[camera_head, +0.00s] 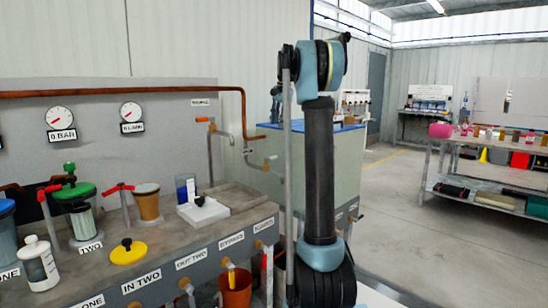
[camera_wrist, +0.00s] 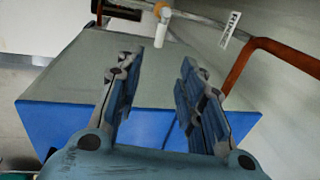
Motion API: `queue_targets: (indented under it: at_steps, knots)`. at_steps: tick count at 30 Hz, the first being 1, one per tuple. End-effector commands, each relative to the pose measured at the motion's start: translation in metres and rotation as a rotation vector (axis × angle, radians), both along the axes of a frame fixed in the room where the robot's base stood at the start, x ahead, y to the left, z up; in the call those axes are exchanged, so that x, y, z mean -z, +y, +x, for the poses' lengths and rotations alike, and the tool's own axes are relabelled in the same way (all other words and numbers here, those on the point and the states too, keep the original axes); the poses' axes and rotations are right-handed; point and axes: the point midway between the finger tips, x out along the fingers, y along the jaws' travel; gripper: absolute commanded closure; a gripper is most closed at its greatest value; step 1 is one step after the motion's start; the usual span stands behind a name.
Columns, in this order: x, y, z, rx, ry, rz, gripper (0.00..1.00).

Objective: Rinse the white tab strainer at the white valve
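My gripper (camera_wrist: 158,62) is open in the wrist view, with its two blue-grey fingers apart and nothing between them. A tap with a white spout (camera_wrist: 162,26) shows beyond the fingertips, apart from them. In the head view, a small valve with a pale handle (camera_head: 269,161) sits near the end of the copper pipe; I cannot tell if it is the white valve. My gripper's fingers are not clear in the head view.
The copper pipe (camera_head: 130,91) runs along the wall. Clear floor lies right of my arm.

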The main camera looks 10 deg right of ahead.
Motion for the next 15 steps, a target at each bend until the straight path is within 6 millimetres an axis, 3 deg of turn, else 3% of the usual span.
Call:
queue_targets:
  at_steps: [5,15]
  knots:
    - [0.01,0.001,0.005,0.006,0.001,0.002,0.65]
    - [0.064,0.008,0.013,0.005,0.001,0.002,0.65]
